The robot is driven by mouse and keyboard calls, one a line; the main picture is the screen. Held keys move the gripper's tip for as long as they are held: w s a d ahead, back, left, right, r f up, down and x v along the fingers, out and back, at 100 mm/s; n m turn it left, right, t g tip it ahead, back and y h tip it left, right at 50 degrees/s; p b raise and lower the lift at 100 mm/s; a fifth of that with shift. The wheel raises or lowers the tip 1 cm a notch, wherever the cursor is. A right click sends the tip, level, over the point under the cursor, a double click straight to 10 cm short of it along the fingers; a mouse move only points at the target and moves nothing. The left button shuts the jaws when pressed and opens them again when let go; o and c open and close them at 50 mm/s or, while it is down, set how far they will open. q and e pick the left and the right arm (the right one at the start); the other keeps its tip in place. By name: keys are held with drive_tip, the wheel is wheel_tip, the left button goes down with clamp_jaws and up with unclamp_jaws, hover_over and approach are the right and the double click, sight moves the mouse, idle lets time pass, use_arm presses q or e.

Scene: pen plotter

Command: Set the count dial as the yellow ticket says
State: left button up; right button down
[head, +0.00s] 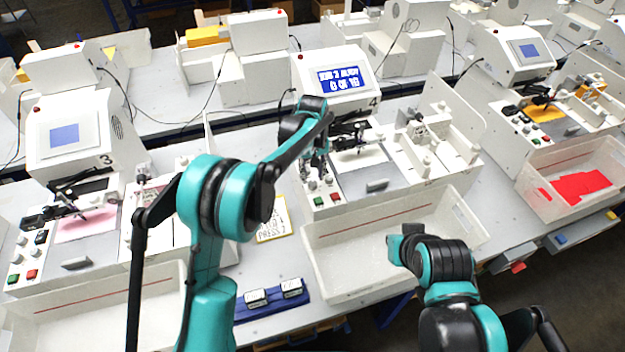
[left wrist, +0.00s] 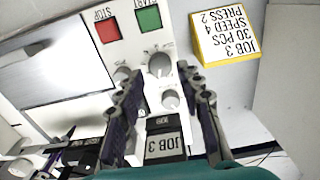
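The yellow ticket (left wrist: 226,34) reads JOB 3, 30 PCS, SPEED 4, PRESS 2 in the left wrist view. Machine 4's panel has a grey dial (left wrist: 160,65), a second dial (left wrist: 170,100) and a third dial (left wrist: 122,73). Their labels are too small to read, so I cannot tell which is the count dial. My left gripper (left wrist: 157,72) is open and empty, its fingertips on either side of the first dial; contact is unclear. It shows over the panel (head: 318,160).
A red STOP button (left wrist: 107,31) and green START button (left wrist: 149,18) sit close beyond the dials. A JOB 3 block (left wrist: 164,146) sits between the finger bases. Machine 4's lit screen (head: 340,80) has blurred text. An empty bin (head: 345,285) stands in front.

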sight(313, 183)
use_arm(q)
drive_tip(key=shift+f, duration=1.65)
clamp_jaws()
drive_tip(key=shift+m, duration=0.3)
drive_tip(key=m+b, duration=0.1)
drive_tip(key=m, duration=0.2)
drive_tip(key=m+b, duration=0.1)
drive_tip(key=m, duration=0.4)
